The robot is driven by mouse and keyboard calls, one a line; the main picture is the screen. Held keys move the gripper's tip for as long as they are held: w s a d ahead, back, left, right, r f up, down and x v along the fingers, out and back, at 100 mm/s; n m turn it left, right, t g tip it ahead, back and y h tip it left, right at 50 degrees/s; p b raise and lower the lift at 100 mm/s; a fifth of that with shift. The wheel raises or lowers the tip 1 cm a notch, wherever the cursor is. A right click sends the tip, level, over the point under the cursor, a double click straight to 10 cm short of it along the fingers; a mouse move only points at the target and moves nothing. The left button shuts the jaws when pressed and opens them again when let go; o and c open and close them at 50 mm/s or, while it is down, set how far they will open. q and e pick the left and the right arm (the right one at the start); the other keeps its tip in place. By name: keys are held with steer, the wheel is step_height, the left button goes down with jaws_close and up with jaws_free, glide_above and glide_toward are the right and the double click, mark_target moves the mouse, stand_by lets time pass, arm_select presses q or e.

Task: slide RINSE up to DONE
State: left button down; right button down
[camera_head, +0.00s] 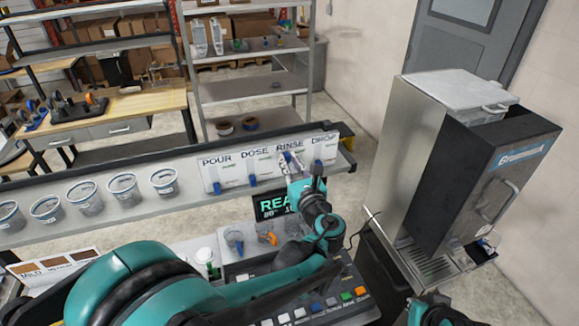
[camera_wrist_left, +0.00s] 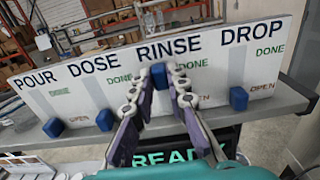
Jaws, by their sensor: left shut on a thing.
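The RINSE slider is a blue block (camera_wrist_left: 158,76) on a white panel (camera_wrist_left: 215,75) under the word RINSE. It sits high in its column, about level with the green DONE label (camera_wrist_left: 193,63) and above the red OPEN label (camera_wrist_left: 199,100). My left gripper (camera_wrist_left: 160,84) is shut on the block, one fingertip at each side. In the head view the left gripper (camera_head: 294,170) reaches up to the panel, and the RINSE slider (camera_head: 287,156) shows just above it.
The POUR (camera_wrist_left: 53,128), DOSE (camera_wrist_left: 105,120) and DROP (camera_wrist_left: 238,98) sliders sit low in their columns. A READY screen (camera_head: 272,206) is below the panel. Several clear cups (camera_head: 123,187) line the shelf at left. A tall steel dispenser machine (camera_head: 455,170) stands at right.

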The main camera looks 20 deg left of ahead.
arm_select(q)
steer(key=shift+r, duration=0.2)
steer(key=c, duration=1.5)
jaws_free()
steer(key=v, duration=1.2)
